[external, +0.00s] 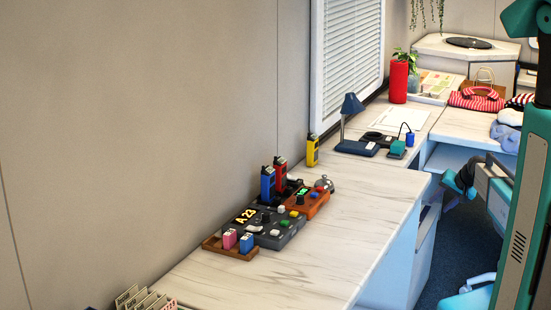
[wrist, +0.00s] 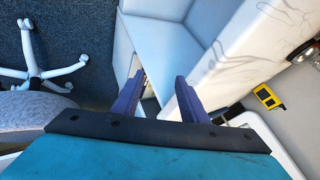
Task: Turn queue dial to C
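A grey console (external: 287,235) with a lit display reading "A 23" (external: 245,216) sits on the marble-look counter, against the wall. A dark knob (external: 265,217) stands on it beside the display; its pointer and any letters are too small to read. My gripper (wrist: 160,88) shows in the wrist view with its two purple fingers apart and nothing between them. It points down past the counter edge toward the blue-white desk panels and carpet. The console is not in the wrist view. In the external view my arm is at the right, well away from the console.
A wooden tray (external: 219,246) with pink and blue blocks adjoins the console. Red, blue and yellow (external: 312,151) handheld devices, an orange box (external: 309,207) and a silver bell (external: 325,184) stand behind. The counter's front is clear. A chair (wrist: 45,73) stands on the carpet.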

